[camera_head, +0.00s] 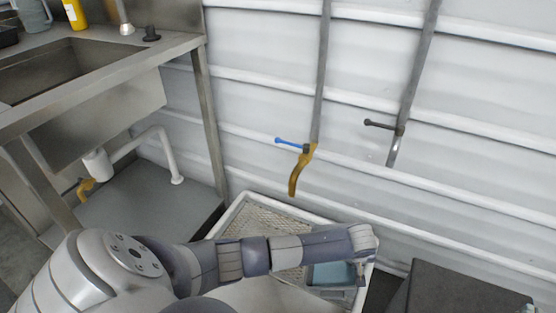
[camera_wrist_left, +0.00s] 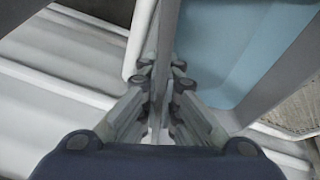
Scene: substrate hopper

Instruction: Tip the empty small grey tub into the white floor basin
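The small grey tub (camera_head: 332,274) is over the right end of the white floor basin (camera_head: 236,213) in the head view. Its inside looks pale blue and empty. My left gripper (camera_head: 363,262) is at the tub's right side, pointing down. In the left wrist view, the fingers of my left gripper (camera_wrist_left: 160,80) close on both sides of the tub's thin wall, with the pale blue inside of the tub (camera_wrist_left: 225,50) to the right. I cannot tell whether the tub touches the basin. My arm hides part of the basin. My right gripper is not in view.
A steel sink (camera_head: 70,70) stands at the left, with a white drain pipe (camera_head: 165,150) below. A blue-handled tap (camera_head: 292,144) and a dark-handled tap (camera_head: 382,126) are on the white wall behind. A dark box (camera_head: 460,290) stands right of the basin.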

